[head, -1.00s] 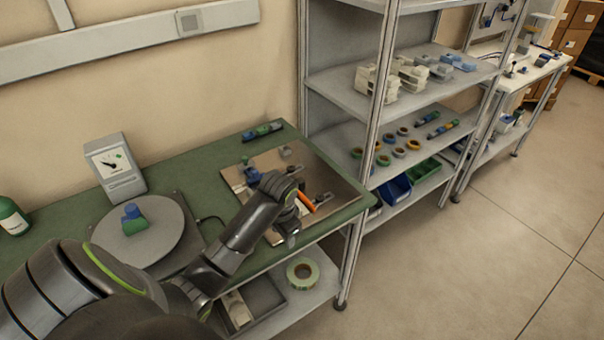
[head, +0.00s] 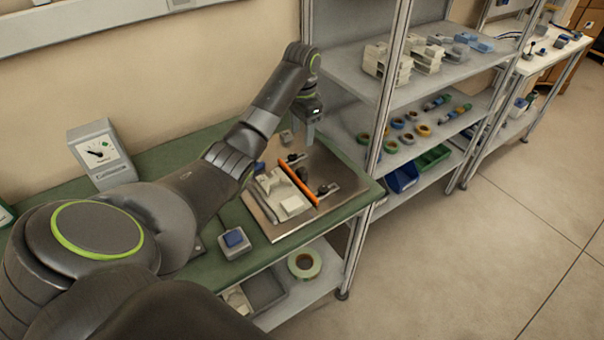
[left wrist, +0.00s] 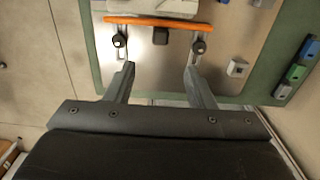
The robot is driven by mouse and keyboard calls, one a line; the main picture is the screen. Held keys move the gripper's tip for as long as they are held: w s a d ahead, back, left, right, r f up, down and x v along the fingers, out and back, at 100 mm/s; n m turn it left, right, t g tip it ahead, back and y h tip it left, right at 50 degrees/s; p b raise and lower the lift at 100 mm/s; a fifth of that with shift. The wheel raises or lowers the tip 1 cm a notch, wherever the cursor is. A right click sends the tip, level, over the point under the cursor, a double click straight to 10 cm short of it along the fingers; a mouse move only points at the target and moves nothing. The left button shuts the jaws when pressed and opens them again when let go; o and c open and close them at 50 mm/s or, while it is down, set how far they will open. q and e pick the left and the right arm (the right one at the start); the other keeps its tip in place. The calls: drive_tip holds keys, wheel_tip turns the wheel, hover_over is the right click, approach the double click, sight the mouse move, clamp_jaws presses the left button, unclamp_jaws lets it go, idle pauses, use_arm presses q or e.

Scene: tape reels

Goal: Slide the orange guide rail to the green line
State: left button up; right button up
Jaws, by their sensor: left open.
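The orange guide rail (head: 299,184) lies across the metal plate (head: 262,218) on the green bench. It also shows near the top of the left wrist view (left wrist: 158,21). Two dark knobs (left wrist: 119,40) (left wrist: 198,46) sit in slots beside it, with a dark block (left wrist: 160,36) between them against the rail. A pale fixture (head: 292,204) lies on the rail's other side. My left gripper (head: 309,138) is above the plate's far side, fingers pointing down. In the left wrist view its fingers (left wrist: 159,68) are apart and empty, clear of the rail. I cannot make out a green line.
A dial gauge box (head: 101,154) stands at the back left of the bench. A grey box with a blue top (head: 235,241) is near the front edge. A shelf rack (head: 385,110) stands close right of the gripper. A small grey block (left wrist: 237,67) sits on the plate.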

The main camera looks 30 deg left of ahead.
sight(302, 169)
use_arm(q)
wheel_tip(302, 169, down, 15)
drive_tip(key=shift+b, duration=0.65)
use_arm(e)
drive_tip(key=shift+w+a+f, duration=0.2)
drive_tip(key=shift+f, duration=0.4)
drive_tip(key=shift+w+a+f, duration=0.15)
drive_tip(key=shift+f, duration=0.4)
use_arm(q)
clamp_jaws()
use_arm(e)
drive_tip(key=shift+d+r, duration=0.1)
drive_tip(key=shift+d, duration=0.15)
